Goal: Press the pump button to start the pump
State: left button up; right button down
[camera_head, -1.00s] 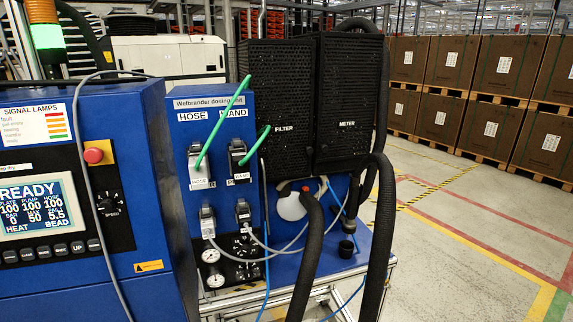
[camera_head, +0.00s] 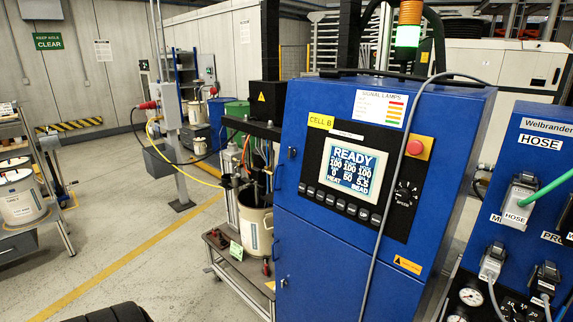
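The blue control cabinet (camera_head: 335,250) labelled CELL B stands right of centre, seen at an angle. Its lit screen (camera_head: 352,168) reads READY, with rows of numbers and the words HEAT and BEAD. A row of small dark push buttons (camera_head: 341,205) runs just below the screen. Their labels are too small to read, so I cannot tell which one is the pump button. A red mushroom button (camera_head: 415,147) on a yellow plate and a black speed knob (camera_head: 405,192) sit to the right of the screen. Neither of my grippers shows.
A grey cable (camera_head: 383,222) hangs across the cabinet front, right of the buttons. A drum unit (camera_head: 255,228) on a low cart stands left of the cabinet. The blue dosing unit (camera_head: 520,145) with hoses is at right. The signal tower (camera_head: 408,37) glows green.

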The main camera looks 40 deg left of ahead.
aim_at(310, 192)
jog(key=u, duration=1.15)
jog(key=i, duration=0.25)
jog(key=z, duration=0.1)
